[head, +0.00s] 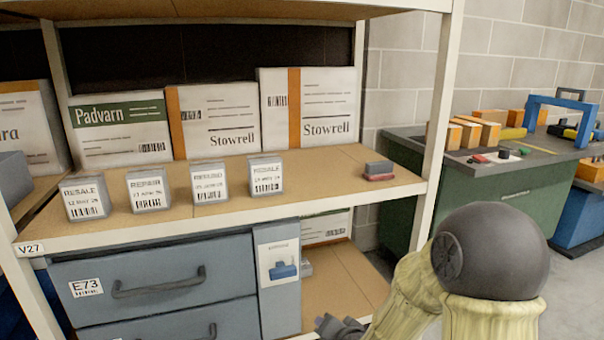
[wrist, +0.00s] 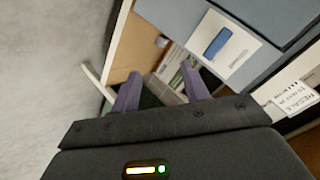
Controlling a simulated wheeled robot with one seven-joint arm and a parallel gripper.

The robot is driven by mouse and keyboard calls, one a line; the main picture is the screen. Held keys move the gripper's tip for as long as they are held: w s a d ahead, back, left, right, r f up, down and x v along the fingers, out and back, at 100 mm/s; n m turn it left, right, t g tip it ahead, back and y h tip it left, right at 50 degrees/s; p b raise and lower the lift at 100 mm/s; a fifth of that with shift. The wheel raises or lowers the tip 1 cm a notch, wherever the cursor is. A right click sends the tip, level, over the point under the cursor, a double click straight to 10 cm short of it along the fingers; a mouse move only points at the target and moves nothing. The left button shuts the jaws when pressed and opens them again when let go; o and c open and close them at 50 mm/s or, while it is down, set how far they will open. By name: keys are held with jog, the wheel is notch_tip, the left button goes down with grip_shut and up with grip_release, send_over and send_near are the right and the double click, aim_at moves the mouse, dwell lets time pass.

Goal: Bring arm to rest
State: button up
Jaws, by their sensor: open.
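My gripper (wrist: 162,88) shows in the wrist view with its two purple-grey fingers apart and nothing between them. Beyond the fingers are the lower shelf and a printed box in it. In the head view, only part of what looks like my gripper (head: 340,327) shows at the bottom edge, in front of the lower shelf bay. My arm, with a dark round joint and pale yellow sleeves, is bent at the lower right, in front of the rack's right post.
The rack shelf (head: 330,195) holds several labelled grey blocks, large Stowrell boxes (head: 308,108) and a small grey-and-red item (head: 379,170). Below is a grey drawer unit (head: 160,290). A green workbench (head: 480,190) stands at right. Floor is clear at far right.

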jog(key=s+d+r+n+g+h+p, duration=0.25)
jog(key=s+d+r+g+p, duration=0.2)
jog(key=s, duration=0.35)
jog(key=s+d+r+n+g+h+p, duration=0.1)
jog(key=s+d+r+n+g+p, duration=0.3)
jog(key=s, duration=0.4)
notch_tip(320, 180, up, 39)
jog(key=p, duration=3.6)
jog(key=shift+f+t, duration=0.15)
jog(key=shift+t, duration=0.2)
jog(key=shift+m, duration=0.25)
